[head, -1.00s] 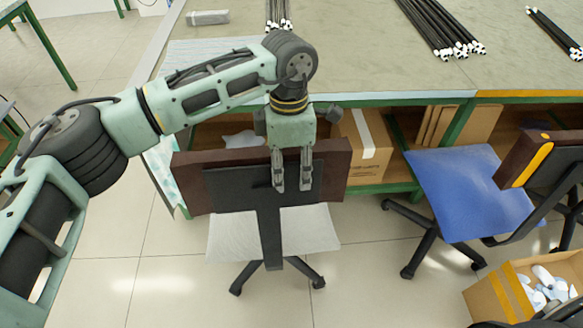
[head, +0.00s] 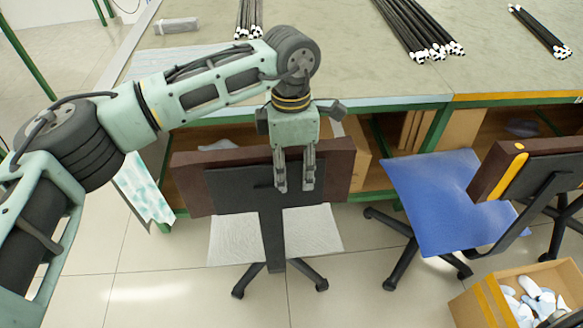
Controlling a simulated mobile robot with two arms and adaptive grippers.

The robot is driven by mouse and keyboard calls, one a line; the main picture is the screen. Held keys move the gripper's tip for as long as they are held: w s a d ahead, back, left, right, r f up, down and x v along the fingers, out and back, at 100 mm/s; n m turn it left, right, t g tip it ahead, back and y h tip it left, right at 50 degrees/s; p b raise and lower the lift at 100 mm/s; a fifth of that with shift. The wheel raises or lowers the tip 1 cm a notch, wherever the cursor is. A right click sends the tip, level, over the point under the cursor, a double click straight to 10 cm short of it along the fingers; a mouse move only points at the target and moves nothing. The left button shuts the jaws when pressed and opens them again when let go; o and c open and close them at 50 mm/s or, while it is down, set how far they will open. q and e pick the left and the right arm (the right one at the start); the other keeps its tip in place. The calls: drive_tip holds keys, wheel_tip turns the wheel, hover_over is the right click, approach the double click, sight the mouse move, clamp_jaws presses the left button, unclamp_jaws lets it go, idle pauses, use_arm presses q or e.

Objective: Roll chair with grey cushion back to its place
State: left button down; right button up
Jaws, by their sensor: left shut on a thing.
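The chair with the grey cushion (head: 313,232) stands in front of the workbench (head: 330,62). Its dark brown backrest (head: 190,181) with a black bracket faces me, and its black wheeled base shows below the seat. My left gripper (head: 295,188) points down over the middle of the backrest and is shut on it. The fingertips show in front of the black bracket. The far side of the backrest is hidden. My right gripper is not in view.
A blue chair (head: 432,203) stands close on the right. A cardboard box (head: 487,304) with pale items sits on the floor at the lower right. Black rods (head: 415,28) lie on the bench. A lower shelf runs under it. Floor is clear at the lower left.

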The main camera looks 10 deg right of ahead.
sight(288, 150)
use_arm(q)
drive_tip(key=shift+a, duration=0.2)
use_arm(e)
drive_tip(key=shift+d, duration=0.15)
use_arm(q)
drive_tip(key=c, duration=1)
unclamp_jaws()
drive_tip(key=shift+s+a, duration=0.1)
drive_tip(key=shift+a, duration=0.25)
drive_tip(key=shift+c, duration=0.2)
drive_tip(key=shift+o, duration=0.2)
drive_tip(key=shift+d, duration=0.15)
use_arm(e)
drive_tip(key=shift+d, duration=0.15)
use_arm(q)
drive_tip(key=shift+r, duration=0.1)
drive_tip(key=shift+w+r, duration=0.2)
drive_tip(key=shift+r, duration=1.75)
drive_tip(key=shift+w+r, duration=0.2)
drive_tip(key=shift+r, duration=1.75)
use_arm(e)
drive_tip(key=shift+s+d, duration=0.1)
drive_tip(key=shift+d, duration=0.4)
